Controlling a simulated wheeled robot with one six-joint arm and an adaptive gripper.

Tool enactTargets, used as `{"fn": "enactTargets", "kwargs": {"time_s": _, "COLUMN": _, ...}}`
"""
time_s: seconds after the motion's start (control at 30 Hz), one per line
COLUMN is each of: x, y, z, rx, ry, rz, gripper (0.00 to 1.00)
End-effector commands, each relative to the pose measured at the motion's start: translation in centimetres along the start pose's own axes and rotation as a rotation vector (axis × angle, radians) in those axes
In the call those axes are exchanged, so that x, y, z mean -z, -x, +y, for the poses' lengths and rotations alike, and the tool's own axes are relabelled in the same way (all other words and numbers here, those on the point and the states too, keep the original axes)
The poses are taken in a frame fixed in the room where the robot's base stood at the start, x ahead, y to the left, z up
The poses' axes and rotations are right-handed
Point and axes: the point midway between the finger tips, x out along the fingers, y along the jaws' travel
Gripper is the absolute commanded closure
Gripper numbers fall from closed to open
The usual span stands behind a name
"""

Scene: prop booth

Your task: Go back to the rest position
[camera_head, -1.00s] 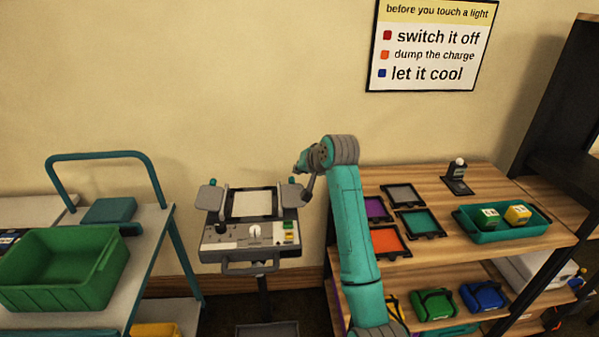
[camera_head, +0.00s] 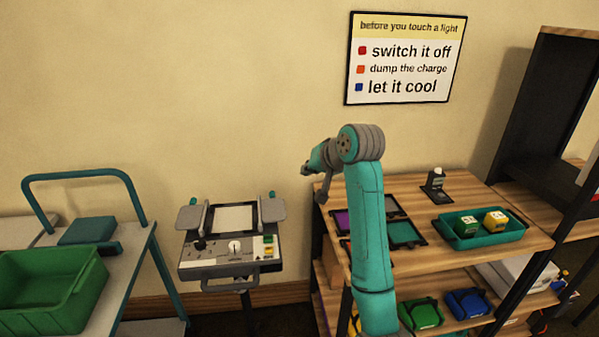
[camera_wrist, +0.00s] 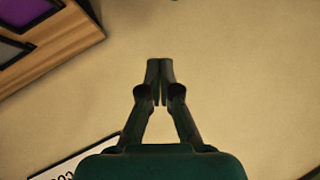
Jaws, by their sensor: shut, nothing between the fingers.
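My gripper (camera_wrist: 160,80) shows in the wrist view with its two fingertips together and nothing between them. Behind it is bare tan wall. In the head view my teal arm rises in front of the wooden shelf unit (camera_head: 455,188), its wrist end (camera_head: 318,170) pointing left toward the wall. The fingers are small and hard to make out there. The gripper end is to the right of the grey control console (camera_head: 229,262), apart from it, and left of the shelf top.
A teal tray (camera_head: 510,236) with a green and a yellow block stands on the shelf top, near coloured framed panels (camera_head: 405,232) partly hidden by my arm. A green crate (camera_head: 45,290) sits on a cart at left. A sign (camera_head: 405,58) hangs on the wall.

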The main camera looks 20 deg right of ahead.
Motion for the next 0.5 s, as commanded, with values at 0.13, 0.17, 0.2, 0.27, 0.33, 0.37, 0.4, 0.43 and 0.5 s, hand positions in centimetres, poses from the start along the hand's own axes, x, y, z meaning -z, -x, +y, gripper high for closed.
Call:
{"fn": "enactTargets", "kwargs": {"time_s": 0.13, "x": -0.1, "y": 0.6, "z": 0.1, "rx": 0.0, "ry": 0.0, "rz": -0.001, "gripper": 1.0}}
{"fn": "enactTargets", "kwargs": {"time_s": 0.17, "x": -0.1, "y": 0.6, "z": 0.1, "rx": 0.0, "ry": 0.0, "rz": -0.001, "gripper": 1.0}}
{"fn": "enactTargets", "kwargs": {"time_s": 0.2, "x": -0.1, "y": 0.6, "z": 0.1, "rx": 0.0, "ry": 0.0, "rz": -0.001, "gripper": 1.0}}
{"fn": "enactTargets", "kwargs": {"time_s": 0.27, "x": -0.4, "y": 0.4, "z": 0.3, "rx": 0.0, "ry": 0.0, "rz": -0.001, "gripper": 1.0}}
{"fn": "enactTargets", "kwargs": {"time_s": 0.33, "x": -1.3, "y": -0.3, "z": 0.6, "rx": 0.001, "ry": 0.0, "rz": 0.001, "gripper": 1.0}}
{"fn": "enactTargets", "kwargs": {"time_s": 0.37, "x": -1.8, "y": -0.6, "z": 0.8, "rx": 0.001, "ry": 0.0, "rz": 0.003, "gripper": 1.0}}
{"fn": "enactTargets", "kwargs": {"time_s": 0.4, "x": -2.7, "y": -1.2, "z": 1.2, "rx": 0.002, "ry": 0.001, "rz": 0.007, "gripper": 1.0}}
{"fn": "enactTargets", "kwargs": {"time_s": 0.43, "x": -3.5, "y": -1.7, "z": 1.4, "rx": 0.003, "ry": 0.002, "rz": 0.011, "gripper": 1.0}}
{"fn": "enactTargets", "kwargs": {"time_s": 0.5, "x": -5.8, "y": -3.0, "z": 2.2, "rx": 0.005, "ry": 0.004, "rz": 0.022, "gripper": 1.0}}
